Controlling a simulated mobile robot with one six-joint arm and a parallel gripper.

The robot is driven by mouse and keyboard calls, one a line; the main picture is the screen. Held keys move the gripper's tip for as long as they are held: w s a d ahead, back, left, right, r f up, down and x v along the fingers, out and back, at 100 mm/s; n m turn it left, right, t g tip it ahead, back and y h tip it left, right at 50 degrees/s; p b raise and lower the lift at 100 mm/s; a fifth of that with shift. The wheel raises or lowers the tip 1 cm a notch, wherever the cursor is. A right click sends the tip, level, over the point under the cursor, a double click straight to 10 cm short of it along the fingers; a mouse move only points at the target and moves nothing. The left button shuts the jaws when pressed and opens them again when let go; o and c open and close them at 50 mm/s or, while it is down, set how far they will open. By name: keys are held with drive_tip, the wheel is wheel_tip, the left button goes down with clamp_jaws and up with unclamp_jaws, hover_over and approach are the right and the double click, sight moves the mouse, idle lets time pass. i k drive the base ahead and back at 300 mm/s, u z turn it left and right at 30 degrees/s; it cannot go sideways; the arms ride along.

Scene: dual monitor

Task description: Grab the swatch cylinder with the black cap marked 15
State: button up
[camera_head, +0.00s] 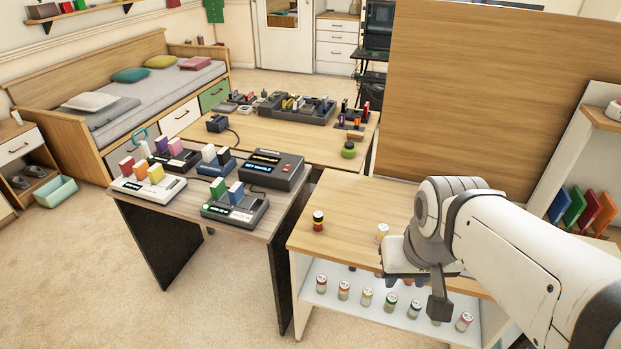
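My gripper (430,290) is at the right, over the unit's front edge, apart from the dark-capped cylinder. Its fingertips are partly hidden.
The wooden unit top (345,205) is mostly clear left of my arm. A tall wooden panel (475,90) rises behind it. A table with cartridge consoles (235,205) stands to the left. A low table (270,140) with more devices is behind. Carpet is free at front left.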

sight(317, 215)
drive_tip(key=i, duration=1)
drive_tip(key=u, duration=0.05)
